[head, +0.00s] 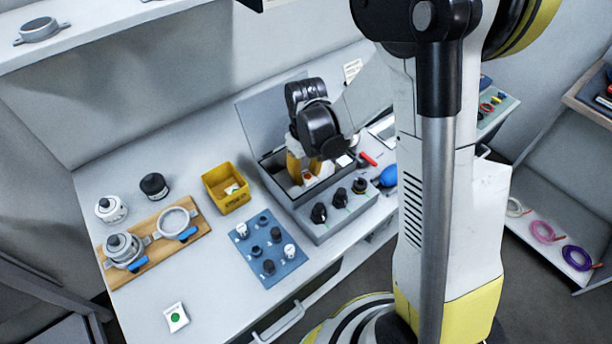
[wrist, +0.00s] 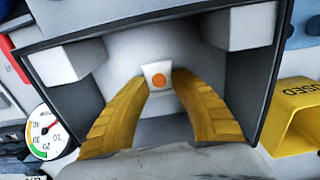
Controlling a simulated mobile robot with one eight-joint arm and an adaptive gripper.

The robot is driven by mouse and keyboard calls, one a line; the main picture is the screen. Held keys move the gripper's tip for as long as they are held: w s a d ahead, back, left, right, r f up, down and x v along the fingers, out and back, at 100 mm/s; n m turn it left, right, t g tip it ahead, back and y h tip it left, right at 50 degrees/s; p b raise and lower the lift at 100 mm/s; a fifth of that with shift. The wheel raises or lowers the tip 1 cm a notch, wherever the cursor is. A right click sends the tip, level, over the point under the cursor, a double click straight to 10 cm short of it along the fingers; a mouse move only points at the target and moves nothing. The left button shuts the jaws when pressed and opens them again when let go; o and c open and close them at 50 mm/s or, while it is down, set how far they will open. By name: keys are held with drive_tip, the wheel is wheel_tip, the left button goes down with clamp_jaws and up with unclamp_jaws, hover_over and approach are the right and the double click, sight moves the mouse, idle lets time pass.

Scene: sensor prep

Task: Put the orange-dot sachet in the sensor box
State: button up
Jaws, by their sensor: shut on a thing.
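The orange-dot sachet (wrist: 158,77) is a small white square with an orange dot. It sits between the two yellow fingertips of my gripper (wrist: 159,86), which is shut on it. In the head view my gripper (head: 302,172) points down inside the sensor box (head: 271,178), a grey box with its lid (head: 258,116) standing open. The wrist view shows the box's dark wall (wrist: 92,100) around the fingers and pale blocks in its corners. I cannot tell whether the sachet touches the box floor.
A yellow bin (head: 213,190) marked USED stands left of the box, with a sachet inside. A grey unit with black knobs (head: 338,222) stands in front. A blue mat (head: 250,263) holds several small parts. A green-dot sachet (head: 176,317) lies at the front left.

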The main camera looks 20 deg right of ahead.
sight(306, 175)
drive_tip(key=shift+r, duration=0.1)
drive_tip(key=shift+f, duration=0.2)
drive_tip(key=o, duration=0.8)
drive_tip(key=shift+r, duration=0.15)
wheel_tip(306, 175, up, 12)
drive_tip(key=p, duration=0.5)
drive_tip(key=s+r+m+t, duration=0.1)
drive_tip(key=s+r+t, duration=0.1)
drive_tip(key=s+r, duration=0.2)
drive_tip(key=s+r+m+t, duration=0.1)
drive_tip(key=s+r+t, duration=0.1)
drive_tip(key=s+r, duration=0.2)
drive_tip(key=s+r+m+t, duration=0.1)
drive_tip(key=s+r+t, duration=0.2)
drive_tip(key=s+r, duration=0.2)
drive_tip(key=shift+s+d+m, duration=0.1)
drive_tip(key=shift+m, duration=0.2)
